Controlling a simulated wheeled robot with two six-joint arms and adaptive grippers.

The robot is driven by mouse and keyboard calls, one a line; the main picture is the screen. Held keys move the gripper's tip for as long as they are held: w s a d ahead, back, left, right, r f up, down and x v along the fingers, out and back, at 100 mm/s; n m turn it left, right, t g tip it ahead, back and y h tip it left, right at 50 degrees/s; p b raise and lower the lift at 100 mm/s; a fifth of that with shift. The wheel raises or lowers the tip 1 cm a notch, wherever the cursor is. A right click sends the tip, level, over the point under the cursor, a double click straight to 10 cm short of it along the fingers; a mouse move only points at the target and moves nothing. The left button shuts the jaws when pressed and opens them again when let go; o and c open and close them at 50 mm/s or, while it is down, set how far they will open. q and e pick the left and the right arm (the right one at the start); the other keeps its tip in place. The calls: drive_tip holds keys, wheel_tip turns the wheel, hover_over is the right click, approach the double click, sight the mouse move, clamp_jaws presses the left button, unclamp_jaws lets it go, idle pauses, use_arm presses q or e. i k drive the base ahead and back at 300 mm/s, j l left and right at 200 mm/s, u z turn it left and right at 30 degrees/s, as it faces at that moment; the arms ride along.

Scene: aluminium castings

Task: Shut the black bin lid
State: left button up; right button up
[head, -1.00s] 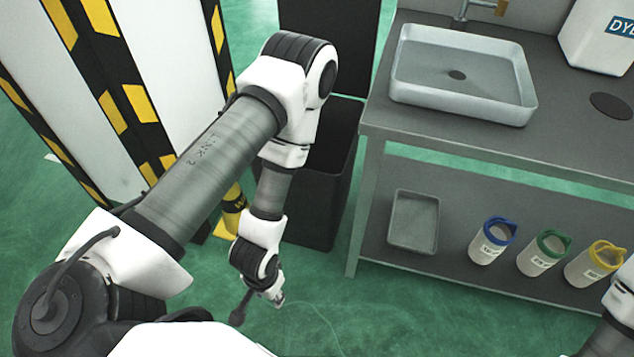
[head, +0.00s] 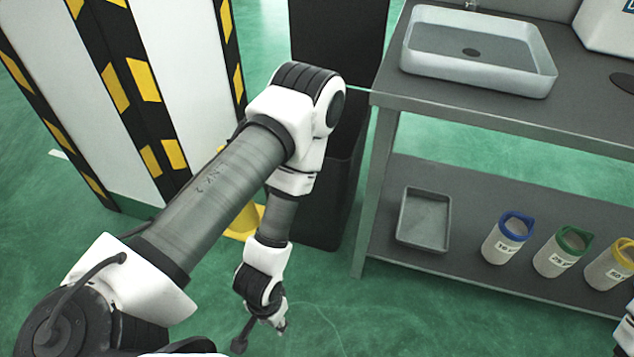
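The black bin (head: 325,218) stands on the green floor left of the bench, partly hidden behind my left arm. Its lid (head: 338,42) stands upright at the back, so the bin is open. My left gripper (head: 262,338) hangs low in front of the bin, apart from it. Its fingers are small and partly turned away, and I cannot tell whether they are open or shut. Of my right arm only a sliver shows at the right edge; its gripper is out of view.
A grey bench (head: 480,115) with a sink (head: 478,55) stands right of the bin. Its lower shelf holds a grey tray (head: 424,220) and several lidded containers (head: 507,238). A white panel with yellow-black striped edges (head: 183,60) stands left. Green floor in front is clear.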

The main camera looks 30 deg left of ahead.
sight(346, 38)
drive_tip(key=i+j+z, duration=0.3)
drive_tip(key=j, duration=0.35)
drive_tip(key=i+j+z, duration=0.15)
drive_tip(key=i+j, duration=0.1)
drive_tip(key=j, duration=0.1)
